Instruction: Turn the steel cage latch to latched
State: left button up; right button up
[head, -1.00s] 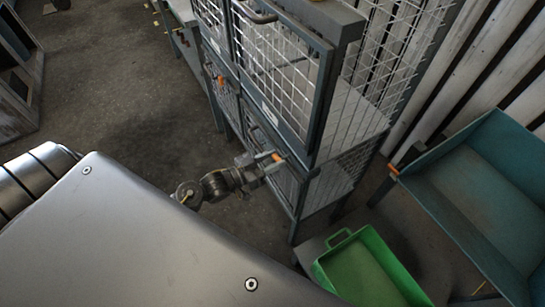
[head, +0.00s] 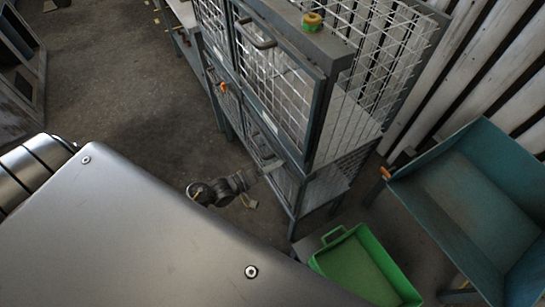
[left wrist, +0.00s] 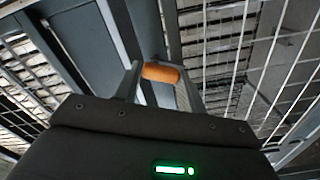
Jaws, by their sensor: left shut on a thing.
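The steel cage (head: 318,150) stands in the middle of the head view, a grey frame with wire-mesh doors. In the left wrist view the orange latch handle (left wrist: 161,73) lies crosswise between the fingers of my left gripper (left wrist: 158,82), which is shut on it. In the head view my left gripper (head: 264,171) is at the cage's front, near the lower edge of the upper door; there I cannot make out the handle. The exact angle of the latch is not clear. My right gripper is not in view.
Another orange handle (head: 222,88) is at the cage's left side. A green tray (head: 362,271) and a blue-green bin (head: 470,205) stand at the right. Open floor (head: 120,80) lies at the left.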

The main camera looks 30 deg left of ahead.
pick_arm(q)
jog(key=shift+s+d+n+p, duration=0.1)
jog(key=shift+n+p, duration=1.05)
jog(key=shift+n, duration=1.35)
jog(key=shift+f, duration=0.1)
jog(key=o, duration=1)
jog(key=shift+s, duration=0.1)
jog(key=shift+b+v, duration=0.95)
jog(key=shift+v, duration=4.4)
